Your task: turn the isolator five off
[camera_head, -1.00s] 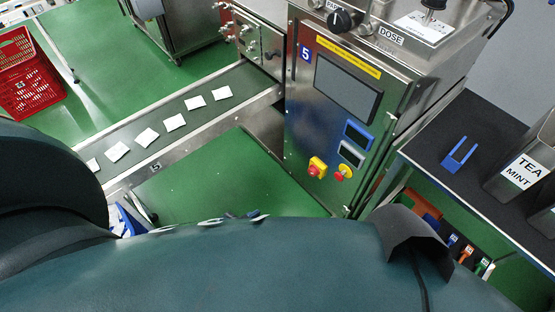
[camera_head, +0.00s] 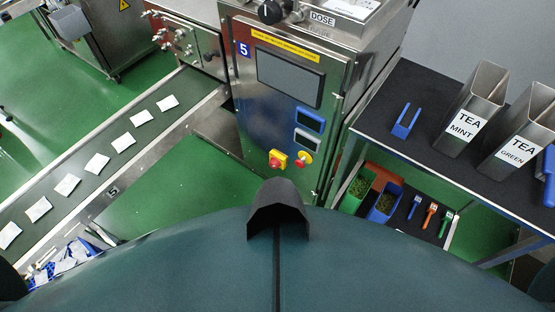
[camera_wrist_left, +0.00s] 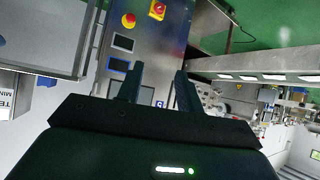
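In the left wrist view the square-plated switch (camera_wrist_left: 157,10) and the round one (camera_wrist_left: 128,20) are near the top edge, beyond the fingers. My left gripper (camera_wrist_left: 158,88) is open and empty, apart from the panel. The switch's setting is too small to read. My right gripper is in neither view.
A conveyor (camera_head: 105,150) with several white teabags runs to the left of the machine. A dark table (camera_head: 395,110) with metal tea containers (camera_head: 468,115) and a blue holder (camera_head: 405,122) stands at the right. Green floor (camera_head: 185,190) lies in front of the machine.

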